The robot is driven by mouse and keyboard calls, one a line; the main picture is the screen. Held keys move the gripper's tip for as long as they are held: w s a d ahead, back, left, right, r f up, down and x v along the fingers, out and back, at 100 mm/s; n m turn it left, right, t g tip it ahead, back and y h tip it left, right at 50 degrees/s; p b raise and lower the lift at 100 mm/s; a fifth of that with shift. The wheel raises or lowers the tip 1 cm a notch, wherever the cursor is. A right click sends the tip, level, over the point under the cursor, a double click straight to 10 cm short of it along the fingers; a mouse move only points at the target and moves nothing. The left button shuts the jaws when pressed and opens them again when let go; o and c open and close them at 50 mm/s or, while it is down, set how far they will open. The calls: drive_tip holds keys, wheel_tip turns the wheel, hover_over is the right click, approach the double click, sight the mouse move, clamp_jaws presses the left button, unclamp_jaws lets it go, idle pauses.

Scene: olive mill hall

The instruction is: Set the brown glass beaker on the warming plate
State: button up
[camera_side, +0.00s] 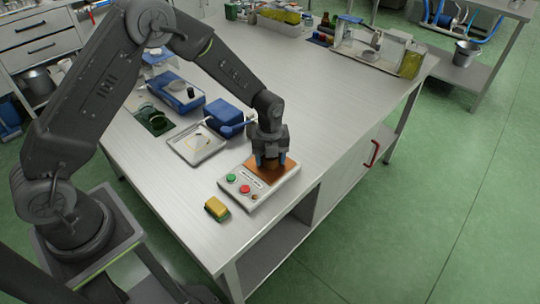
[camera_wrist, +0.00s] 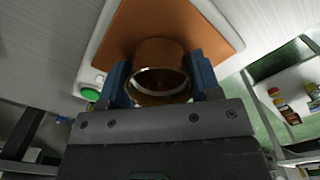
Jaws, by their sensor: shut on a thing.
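The warming plate (camera_side: 288,181) is a pale box with a copper-brown top, a green and a red button and a label, near the table's front right edge. Its brown top also fills the upper middle of the wrist view (camera_wrist: 205,28). My gripper (camera_side: 271,163) points down over the plate. In the wrist view its blue fingers (camera_wrist: 160,84) are shut on the brown glass beaker (camera_wrist: 160,53), one on each side. The beaker's round rim faces the camera. The beaker is at or just above the brown top; I cannot tell whether its base touches.
A yellow sponge (camera_side: 216,208) lies in front of the plate. The table right of the plate is narrow; the middle behind is clear.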

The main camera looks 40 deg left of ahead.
drive_tip(key=o, duration=1.4)
drive_tip(key=shift+c, duration=0.2)
drive_tip(key=shift+r, duration=3.55)
